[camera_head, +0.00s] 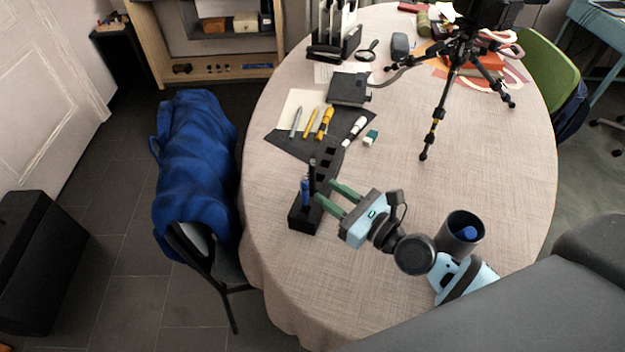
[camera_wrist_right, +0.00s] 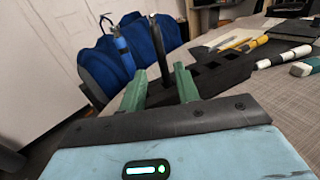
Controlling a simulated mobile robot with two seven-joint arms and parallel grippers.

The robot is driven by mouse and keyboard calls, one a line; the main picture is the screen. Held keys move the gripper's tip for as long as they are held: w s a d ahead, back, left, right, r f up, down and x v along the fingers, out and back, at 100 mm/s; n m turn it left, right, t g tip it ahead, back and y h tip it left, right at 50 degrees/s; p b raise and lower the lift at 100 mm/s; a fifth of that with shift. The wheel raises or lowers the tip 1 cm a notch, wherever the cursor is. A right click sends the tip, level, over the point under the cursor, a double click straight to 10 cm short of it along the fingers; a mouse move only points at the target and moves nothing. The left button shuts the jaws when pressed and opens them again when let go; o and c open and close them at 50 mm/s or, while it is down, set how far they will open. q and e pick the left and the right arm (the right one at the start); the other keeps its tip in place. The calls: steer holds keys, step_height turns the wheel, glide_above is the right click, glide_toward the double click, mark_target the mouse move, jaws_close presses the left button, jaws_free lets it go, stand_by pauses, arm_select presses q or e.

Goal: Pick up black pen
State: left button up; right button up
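A black pen (camera_head: 312,174) stands upright in a black pen holder (camera_head: 304,221) at the near left of the table. It also shows in the right wrist view (camera_wrist_right: 157,45). A blue pen (camera_head: 305,193) stands in the same holder, left of the black pen in both views. My right gripper (camera_head: 325,191) is open and empty, with green fingers pointing left toward the pens. In the right wrist view the black pen appears between the fingertips (camera_wrist_right: 160,76), seemingly just beyond them; I cannot tell the exact gap. My left gripper is not in view.
Markers (camera_head: 318,124) lie on a dark mat behind the holder, near an eraser (camera_head: 371,138). A black tripod (camera_head: 436,120) stands at back right. A dark cup (camera_head: 461,232) is near my right arm. A chair with a blue jacket (camera_head: 195,155) stands left of the table (camera_head: 480,170).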

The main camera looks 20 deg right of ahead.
mark_target(313, 181)
steer(key=shift+w+a, duration=0.2)
steer(key=shift+w, duration=0.2)
steer(key=shift+x, duration=2.55)
steer(key=shift+d+f, duration=0.1)
jaws_close()
